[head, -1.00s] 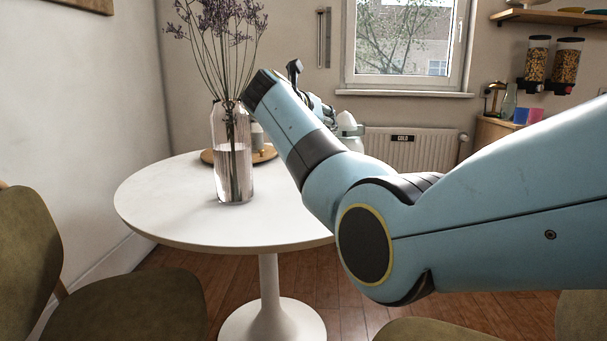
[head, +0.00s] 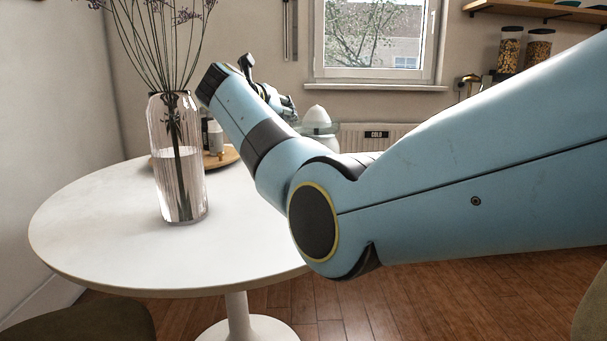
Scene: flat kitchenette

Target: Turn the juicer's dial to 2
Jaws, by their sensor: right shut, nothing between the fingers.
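The juicer (head: 317,117) stands toward the far right side of the round table, with a white cone above a clear bowl. Its lower part and its dial are hidden behind my right arm. My right gripper (head: 287,106) is just left of the juicer in the picture, partly hidden behind my own wrist. It is shut and empty; whether it touches the juicer cannot be told. My left gripper is not in view.
The white round table (head: 110,225) has a tall glass vase (head: 160,130) of dried flowers near its middle. Behind it is a wooden tray (head: 228,155) with small containers. The table's front left is bare. A chair (head: 100,322) stands at lower left.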

